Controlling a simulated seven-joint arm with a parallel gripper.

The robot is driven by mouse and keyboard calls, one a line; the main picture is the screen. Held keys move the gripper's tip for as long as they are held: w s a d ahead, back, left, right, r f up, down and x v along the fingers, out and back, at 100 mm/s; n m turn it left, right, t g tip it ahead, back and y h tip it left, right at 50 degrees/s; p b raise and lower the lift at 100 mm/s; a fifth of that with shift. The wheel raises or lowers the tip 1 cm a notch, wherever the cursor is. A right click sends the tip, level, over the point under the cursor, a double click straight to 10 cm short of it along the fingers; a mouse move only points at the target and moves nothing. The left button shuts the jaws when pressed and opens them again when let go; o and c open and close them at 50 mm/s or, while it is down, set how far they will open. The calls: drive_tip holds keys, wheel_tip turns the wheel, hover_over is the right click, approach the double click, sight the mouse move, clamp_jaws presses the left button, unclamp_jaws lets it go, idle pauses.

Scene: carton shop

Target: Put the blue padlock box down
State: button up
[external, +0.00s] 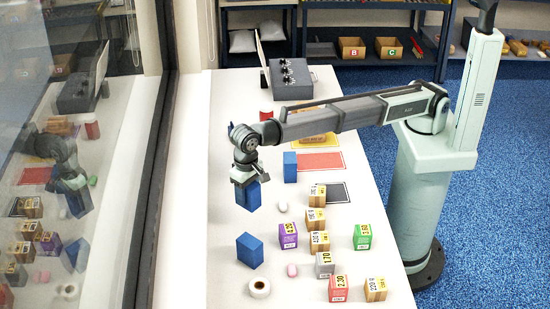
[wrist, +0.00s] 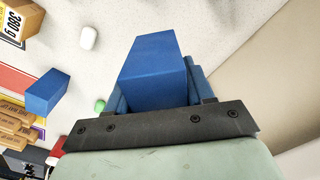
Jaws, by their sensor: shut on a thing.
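My gripper (external: 246,182) points down over the left part of the white table and is shut on a plain blue box (external: 249,197). In the wrist view, the held blue box (wrist: 152,70) sits between the fingers of my gripper (wrist: 155,92). I cannot tell whether its base touches the table. A second blue box (external: 250,250) stands nearer the front, and a third blue box (external: 290,167) stands behind, near the red mat. One loose blue box (wrist: 47,92) shows in the wrist view. No padlock mark is visible on any of them.
Several cartons stand to the right, including a purple one (external: 288,235), a green one (external: 362,236) and a red one (external: 339,288). A white piece (external: 283,207), a pink piece (external: 292,270) and a tape roll (external: 259,288) lie nearby. A window (external: 168,150) borders the left side.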

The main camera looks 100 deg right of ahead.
drive_tip(key=shift+w+f, duration=0.2)
drive_tip(key=shift+f, duration=4.75)
drive_tip(key=shift+f, duration=0.15)
drive_tip(key=o, duration=1.2)
wheel_tip(320, 180, up, 12)
drive_tip(key=shift+r, duration=0.15)
drive_tip(key=shift+o, duration=0.2)
